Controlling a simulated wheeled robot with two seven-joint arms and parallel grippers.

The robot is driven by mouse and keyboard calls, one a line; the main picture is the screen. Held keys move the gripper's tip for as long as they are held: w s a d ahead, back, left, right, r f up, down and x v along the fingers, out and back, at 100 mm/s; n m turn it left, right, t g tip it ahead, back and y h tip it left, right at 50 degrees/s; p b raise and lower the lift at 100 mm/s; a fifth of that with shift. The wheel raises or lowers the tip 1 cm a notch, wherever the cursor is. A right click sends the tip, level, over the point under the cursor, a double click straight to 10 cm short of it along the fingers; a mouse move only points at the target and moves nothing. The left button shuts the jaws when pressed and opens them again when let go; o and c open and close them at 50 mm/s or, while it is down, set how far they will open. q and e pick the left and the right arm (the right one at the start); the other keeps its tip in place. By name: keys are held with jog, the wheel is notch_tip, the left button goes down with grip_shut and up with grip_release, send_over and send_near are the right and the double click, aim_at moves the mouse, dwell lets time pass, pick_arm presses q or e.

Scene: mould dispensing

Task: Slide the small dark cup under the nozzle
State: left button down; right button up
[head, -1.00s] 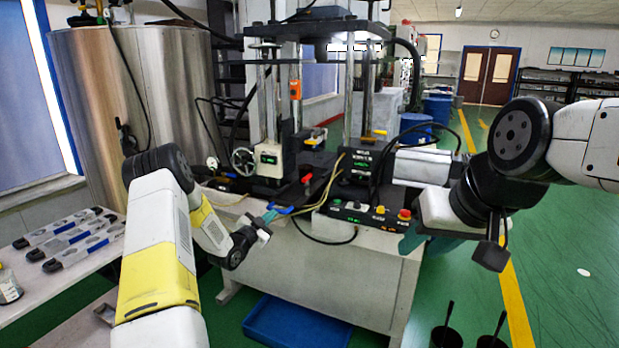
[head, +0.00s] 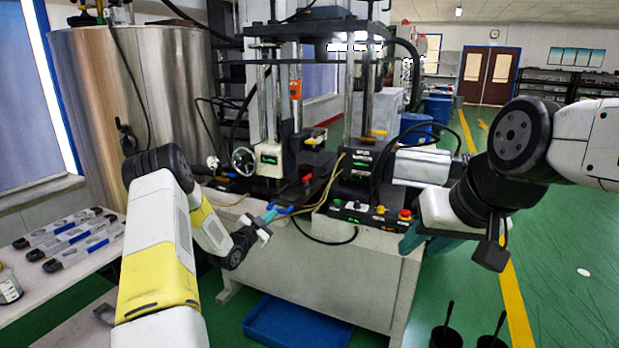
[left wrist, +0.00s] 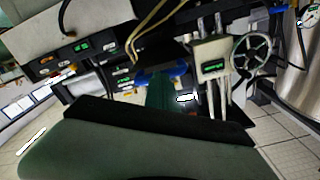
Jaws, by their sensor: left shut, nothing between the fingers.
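My left gripper (head: 272,212) is shut and empty, its teal fingertips at the front edge of the machine's bench (head: 330,265). In the left wrist view its fingers (left wrist: 160,95) point at a blue curved piece (left wrist: 178,73) on the machine. This blue piece (head: 286,210) also shows by the fingertips in the head view; I cannot tell whether they touch. I cannot clearly make out a small dark cup on the bench; dark parts crowd that spot. The nozzle is not distinct either. My right gripper (head: 424,240) hangs right of the bench, its finger gap unclear.
Black control boxes (head: 362,212) with buttons and loose cables stand on the bench. A blue tray (head: 300,325) lies on the floor below. Two black pots (head: 446,337) with upright handles stand at the bottom right. Blue-handled tools (head: 68,240) lie on the left table.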

aim_at(283, 206)
pick_arm(q)
jog(key=shift+w+d, duration=0.1)
dwell(0.3)
jog(key=x, duration=0.7)
dwell(0.5)
jog(key=shift+x, duration=0.85)
dwell(0.7)
jog(key=shift+f, duration=0.1)
jog(key=v, duration=0.7)
dwell(0.5)
